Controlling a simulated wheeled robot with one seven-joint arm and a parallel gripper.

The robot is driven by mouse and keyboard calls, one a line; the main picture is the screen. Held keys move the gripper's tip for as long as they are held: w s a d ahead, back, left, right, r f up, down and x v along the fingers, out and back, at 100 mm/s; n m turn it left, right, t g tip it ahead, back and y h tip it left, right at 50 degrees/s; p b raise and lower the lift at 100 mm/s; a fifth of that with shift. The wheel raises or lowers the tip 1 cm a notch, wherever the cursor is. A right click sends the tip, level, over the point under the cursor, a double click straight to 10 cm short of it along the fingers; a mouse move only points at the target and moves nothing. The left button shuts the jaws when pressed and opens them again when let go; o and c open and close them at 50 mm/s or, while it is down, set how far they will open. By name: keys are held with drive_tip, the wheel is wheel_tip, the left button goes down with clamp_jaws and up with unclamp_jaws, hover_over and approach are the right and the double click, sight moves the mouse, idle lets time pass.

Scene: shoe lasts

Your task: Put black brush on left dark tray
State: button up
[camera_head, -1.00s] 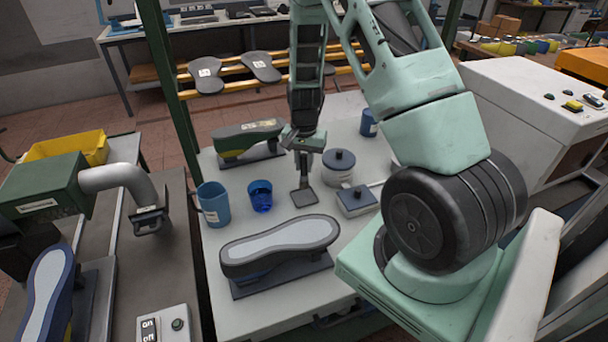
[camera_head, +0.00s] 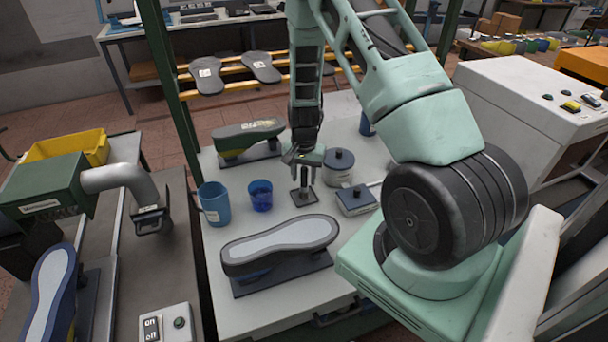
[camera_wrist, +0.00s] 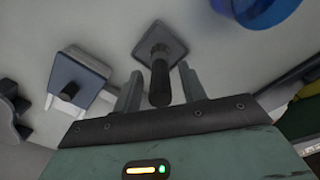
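A black upright cylinder, which I take as the black brush (camera_wrist: 160,82), stands on a square dark plate (camera_wrist: 176,45) in the wrist view. The plate, which could be the left dark tray or the brush's own base, also shows in the head view (camera_head: 312,200). My gripper (camera_head: 303,174) points down over the plate. In the wrist view its two fingers (camera_wrist: 160,92) are apart, one on each side of the cylinder, with gaps showing. Contact at the cylinder's lower end is unclear.
A blue-grey box with a dark knob (camera_head: 356,201) stands right of the plate. A dark-lidded pot (camera_head: 338,168) is behind it. A blue cup (camera_head: 260,196) and blue mug (camera_head: 214,203) stand left. A shoe last (camera_head: 282,243) lies in front, another (camera_head: 247,137) behind left.

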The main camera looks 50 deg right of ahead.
wheel_tip(320, 180, up, 12)
drive_tip(key=b, duration=0.3)
drive_tip(key=shift+f, duration=0.15)
drive_tip(key=shift+a+r, duration=0.15)
drive_tip(key=shift+r, duration=0.1)
drive_tip(key=s+a+r+n+y, duration=0.1)
drive_tip(key=a+r+n, duration=0.25)
drive_tip(key=a, duration=0.65)
drive_tip(key=s+a+r+n, duration=0.2)
drive_tip(key=a+r+n, duration=0.15)
drive_tip(key=a, duration=0.65)
drive_tip(key=s+a+r+n, duration=0.3)
drive_tip(key=s+a+n, duration=1)
drive_tip(key=s, duration=0.6)
drive_tip(key=shift+s+a+r, duration=0.2)
drive_tip(key=shift+a, duration=1.05)
